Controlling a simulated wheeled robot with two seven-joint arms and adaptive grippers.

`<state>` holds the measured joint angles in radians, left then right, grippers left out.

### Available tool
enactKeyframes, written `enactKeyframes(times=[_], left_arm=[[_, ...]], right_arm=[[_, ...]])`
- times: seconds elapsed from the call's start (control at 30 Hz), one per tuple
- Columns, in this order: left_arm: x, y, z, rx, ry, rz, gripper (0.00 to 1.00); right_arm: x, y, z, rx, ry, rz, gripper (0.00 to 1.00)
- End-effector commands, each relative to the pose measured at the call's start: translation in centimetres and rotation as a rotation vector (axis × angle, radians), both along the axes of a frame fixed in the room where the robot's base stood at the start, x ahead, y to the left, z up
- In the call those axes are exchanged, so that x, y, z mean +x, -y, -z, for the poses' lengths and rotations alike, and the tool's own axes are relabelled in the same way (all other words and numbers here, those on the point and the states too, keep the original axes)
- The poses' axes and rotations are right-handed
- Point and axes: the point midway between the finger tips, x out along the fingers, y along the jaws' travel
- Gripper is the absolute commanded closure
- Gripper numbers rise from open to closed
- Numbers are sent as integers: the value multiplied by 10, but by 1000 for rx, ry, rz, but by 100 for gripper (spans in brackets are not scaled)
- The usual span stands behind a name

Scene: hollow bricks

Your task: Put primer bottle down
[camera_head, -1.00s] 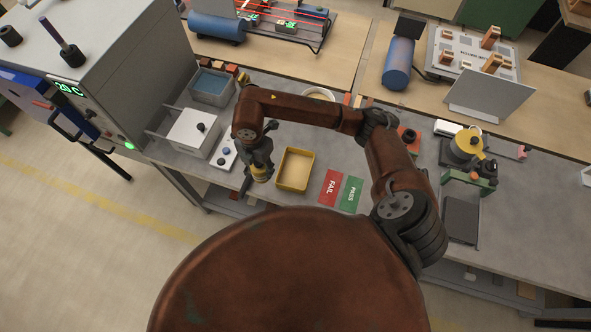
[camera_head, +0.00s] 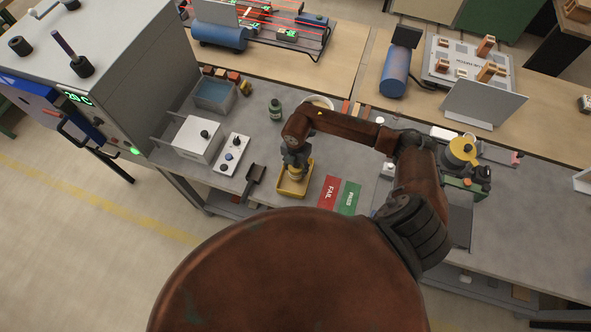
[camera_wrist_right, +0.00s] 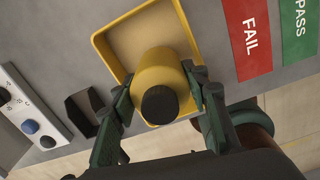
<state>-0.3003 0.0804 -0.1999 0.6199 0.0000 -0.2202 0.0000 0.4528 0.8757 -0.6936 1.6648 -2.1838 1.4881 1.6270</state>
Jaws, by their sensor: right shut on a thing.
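The primer bottle (camera_wrist_right: 158,72) is a yellow cylinder with a black cap (camera_wrist_right: 160,104). My right gripper (camera_head: 296,167) is shut on it, with one finger on each side in the right wrist view (camera_wrist_right: 160,92). The bottle also shows under the gripper in the head view (camera_head: 296,178). It is over the shallow yellow tray (camera_head: 290,194), which the right wrist view also shows (camera_wrist_right: 103,48). I cannot tell whether the bottle touches the tray floor. My left gripper is not in view.
Red FAIL (camera_head: 329,192) and green PASS (camera_head: 348,198) mats lie right of the tray. Left of it are a dark holder (camera_head: 255,178) and a button panel (camera_head: 231,154). A dark green bottle (camera_head: 275,110) stands behind; a white box (camera_head: 196,140) is farther left.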

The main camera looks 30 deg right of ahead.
Motion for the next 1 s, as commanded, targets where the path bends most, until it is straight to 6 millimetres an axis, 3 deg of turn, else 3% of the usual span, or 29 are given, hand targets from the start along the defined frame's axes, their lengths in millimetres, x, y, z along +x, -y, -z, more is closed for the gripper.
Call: enactKeyframes(times=[0.2,0.57,0.6,0.8,1.0], left_arm=[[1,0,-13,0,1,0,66],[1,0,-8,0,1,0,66],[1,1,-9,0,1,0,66],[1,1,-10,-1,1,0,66],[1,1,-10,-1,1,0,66]], right_arm=[[-1,-3,21,4,-1,-3,90],[0,-3,26,3,-1,-3,90],[-1,-3,26,3,-1,-3,55],[-1,-3,25,3,-1,-3,42],[-1,-3,25,3,-1,-2,40]])
